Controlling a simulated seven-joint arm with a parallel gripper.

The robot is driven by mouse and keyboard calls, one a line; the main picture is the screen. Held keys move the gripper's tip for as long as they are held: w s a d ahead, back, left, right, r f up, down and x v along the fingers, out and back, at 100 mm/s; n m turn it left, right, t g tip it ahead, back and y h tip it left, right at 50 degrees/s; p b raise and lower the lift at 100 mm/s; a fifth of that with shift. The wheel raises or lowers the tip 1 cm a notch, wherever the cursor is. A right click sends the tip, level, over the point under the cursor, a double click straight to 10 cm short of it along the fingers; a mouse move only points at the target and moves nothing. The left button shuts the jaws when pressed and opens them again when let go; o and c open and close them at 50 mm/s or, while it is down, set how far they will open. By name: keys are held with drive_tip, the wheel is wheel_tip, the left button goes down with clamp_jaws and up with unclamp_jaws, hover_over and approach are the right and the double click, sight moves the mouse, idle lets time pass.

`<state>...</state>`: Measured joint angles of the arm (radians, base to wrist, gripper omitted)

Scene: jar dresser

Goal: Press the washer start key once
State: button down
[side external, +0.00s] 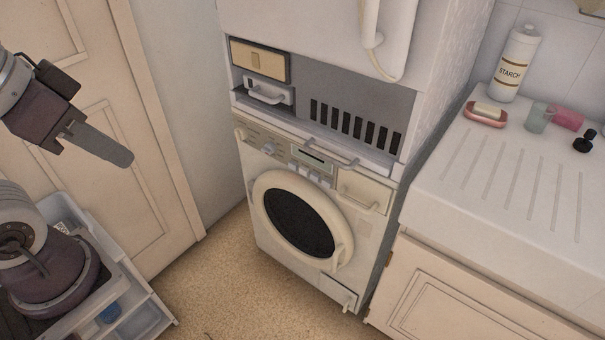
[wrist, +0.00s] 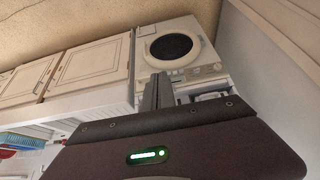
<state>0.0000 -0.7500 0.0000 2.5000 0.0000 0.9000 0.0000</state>
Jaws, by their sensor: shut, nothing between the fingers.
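The white washer (side external: 262,212) stands against the back wall, with a round dark door in a cream ring. Its control panel (side external: 285,150) runs above the door, with a knob, a small display and several pale keys (side external: 308,172). I cannot tell which key is the start key. My gripper (side external: 122,157) is shut and empty, in the air at the left, well apart from the washer. In the wrist view the washer (wrist: 176,47) appears upside down beyond my fingers (wrist: 158,92), which hide part of its panel.
A white unit (side external: 300,40) with a slotted recess sits above the washer. At right, a counter (side external: 470,150) holds a starch bottle (side external: 515,65), a soap dish (side external: 486,114) and small items. A cream door (side external: 80,60) is at left. The floor (side external: 210,275) before the washer is clear.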

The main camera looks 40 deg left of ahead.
idle(0.5)
drive_tip(key=w+a+f+m+t, duration=0.15)
drive_tip(key=w+f, duration=0.25)
drive_tip(key=w, duration=0.6)
drive_tip(key=w+a+f+m+y, duration=0.15)
drive_tip(key=w+f, duration=0.25)
drive_tip(key=w, duration=0.6)
drive_tip(key=w+a+f+m+h, duration=0.15)
drive_tip(key=w+f, duration=0.35)
drive_tip(key=w, duration=0.5)
drive_tip(key=m+t, duration=0.1)
drive_tip(key=m, duration=0.1)
approach(304, 172)
drive_tip(key=a+v, duration=0.2)
drive_tip(key=v, duration=0.5)
wheel_tip(304, 172, down, 13)
drive_tip(key=s+d+m+h, duration=0.1)
drive_tip(key=s+m, duration=0.1)
drive_tip(key=shift+d+r+t, duration=0.2)
drive_tip(key=shift+d+t, duration=0.05)
drive_tip(key=shift+t, duration=0.2)
drive_tip(key=shift+s, duration=0.1)
drive_tip(key=shift+w, duration=4.4)
